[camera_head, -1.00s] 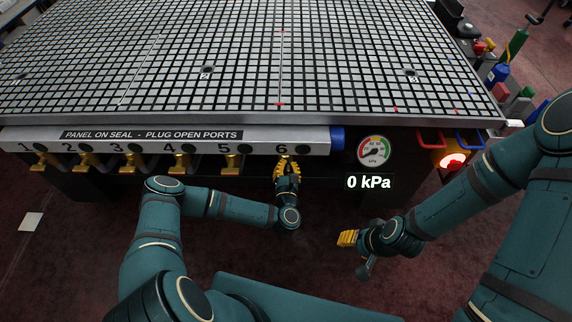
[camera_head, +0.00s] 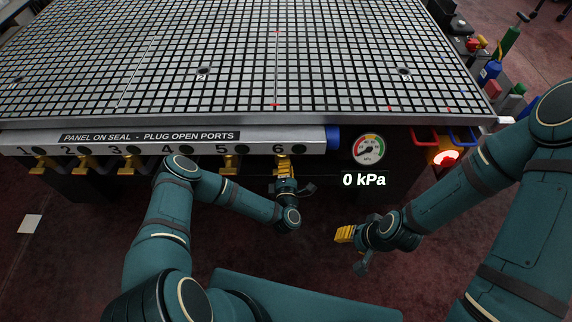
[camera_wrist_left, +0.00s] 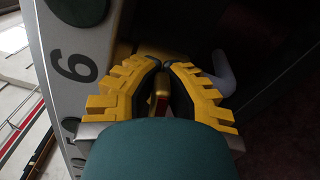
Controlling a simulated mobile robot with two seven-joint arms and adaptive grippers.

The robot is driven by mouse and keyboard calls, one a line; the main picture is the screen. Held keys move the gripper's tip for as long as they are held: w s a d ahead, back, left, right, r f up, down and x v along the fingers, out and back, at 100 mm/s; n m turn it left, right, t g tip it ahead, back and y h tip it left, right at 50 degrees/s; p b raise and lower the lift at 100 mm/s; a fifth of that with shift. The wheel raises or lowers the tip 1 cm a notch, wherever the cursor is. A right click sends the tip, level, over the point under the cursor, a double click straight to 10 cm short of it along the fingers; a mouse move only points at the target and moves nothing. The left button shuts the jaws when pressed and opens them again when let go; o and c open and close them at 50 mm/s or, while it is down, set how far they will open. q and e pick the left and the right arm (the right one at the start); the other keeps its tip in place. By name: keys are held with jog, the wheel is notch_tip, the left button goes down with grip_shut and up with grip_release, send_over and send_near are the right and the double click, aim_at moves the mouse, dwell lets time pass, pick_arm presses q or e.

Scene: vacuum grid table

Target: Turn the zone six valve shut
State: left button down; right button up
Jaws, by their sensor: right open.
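The zone six valve is under the label 6 (camera_head: 279,149) on the front rail. Its handle (camera_wrist_left: 160,84) shows in the left wrist view as a small brass-yellow piece with a red part, between the finger pads. My left gripper (camera_head: 284,163) is at this valve and covers most of it in the head view. In the left wrist view its yellow fingers (camera_wrist_left: 166,72) close in on both sides of the handle. My right gripper (camera_head: 343,234) is open and empty, low over the floor, right of the valve. The gauge (camera_head: 368,149) stands above a readout (camera_head: 364,180) of 0 kPa.
More brass valves, such as the zone five valve (camera_head: 229,163), line the rail (camera_head: 80,141) to the left. A blue end cap (camera_head: 333,137) closes the rail. A lit red lamp (camera_head: 445,158) is at the right. The gridded table (camera_head: 240,60) is above.

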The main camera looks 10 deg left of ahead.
pick_arm(q)
jog(key=shift+s+f+m, duration=0.1)
jog(key=shift+f+m, duration=0.2)
jog(key=shift+m, duration=1.2)
jog(key=c, duration=1)
grip_release()
jog(key=v, duration=1.2)
